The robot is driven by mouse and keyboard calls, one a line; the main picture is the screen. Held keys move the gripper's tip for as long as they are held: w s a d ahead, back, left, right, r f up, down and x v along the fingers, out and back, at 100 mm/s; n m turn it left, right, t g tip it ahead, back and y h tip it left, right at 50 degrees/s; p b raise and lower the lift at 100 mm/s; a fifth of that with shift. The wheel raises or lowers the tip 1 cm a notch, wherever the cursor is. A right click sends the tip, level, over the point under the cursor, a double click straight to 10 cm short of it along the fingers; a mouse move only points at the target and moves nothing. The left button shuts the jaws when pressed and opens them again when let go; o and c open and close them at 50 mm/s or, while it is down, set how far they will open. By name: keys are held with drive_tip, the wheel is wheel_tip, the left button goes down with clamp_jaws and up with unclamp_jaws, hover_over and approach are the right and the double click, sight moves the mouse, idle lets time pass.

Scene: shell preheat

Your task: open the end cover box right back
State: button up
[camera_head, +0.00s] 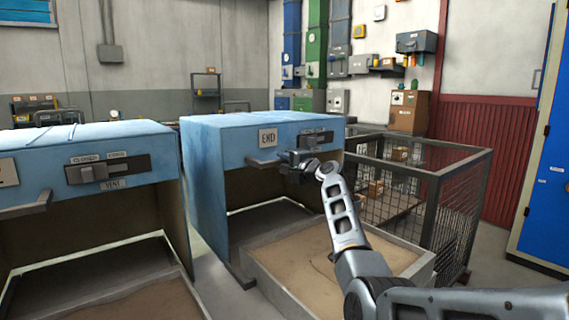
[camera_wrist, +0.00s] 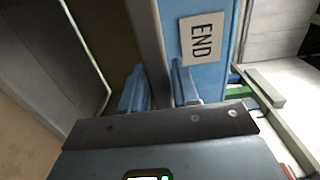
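The end cover box (camera_head: 215,150) is the blue box marked by a white END sign (camera_head: 268,138). Its front is open below the blue panel, with a dark hollow inside. A grey handle bar (camera_head: 264,164) sticks out along the panel's lower edge. My gripper (camera_head: 294,160) is at the right part of this bar. In the wrist view the END sign (camera_wrist: 202,38) stands sideways, and the bar (camera_wrist: 148,35) runs down between my two fingers (camera_wrist: 160,88). The fingers sit close on both sides of it and look shut on it. The exact contact is partly hidden.
A second blue box (camera_head: 90,150) with a slider and its own grey handle stands at left. A low sand-filled tray (camera_head: 300,245) lies before the end box, under my arm. A wire-mesh cage (camera_head: 440,205) stands close at right. A blue cabinet (camera_head: 545,190) is at far right.

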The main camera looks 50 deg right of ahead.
drive_tip(key=shift+o, duration=1.3)
drive_tip(key=shift+s, duration=0.1)
drive_tip(key=v, duration=0.7)
drive_tip(key=shift+s, duration=0.35)
drive_tip(key=shift+a+f, duration=0.1)
